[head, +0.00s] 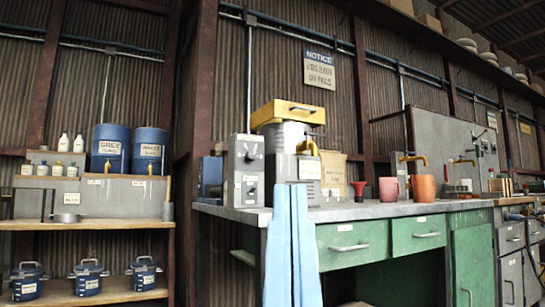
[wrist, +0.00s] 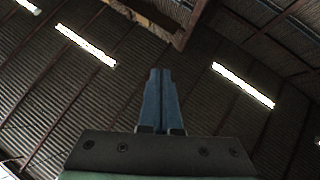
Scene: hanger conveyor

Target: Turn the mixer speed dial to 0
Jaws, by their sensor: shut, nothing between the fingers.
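The mixer (head: 292,137) stands on the left end of the metal bench, a metal drum with a yellow top. At its left is a grey control box (head: 246,178) with dark dials on its front, an upper dial (head: 249,156) and a lower one (head: 251,191). Which is the speed dial, and its setting, are too small to tell. My gripper (head: 289,187) has light blue fingers pointing up, in front of the mixer's lower part and right of the box. In the wrist view its fingers (wrist: 161,72) are together and empty, against the roof.
The bench top (head: 350,212) carries a red funnel-like piece (head: 359,190), a pink mug (head: 388,189) and a copper mug (head: 424,188) right of the mixer. Green drawers (head: 352,246) are below. A shelf unit (head: 85,224) with blue pots and drums stands at the left.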

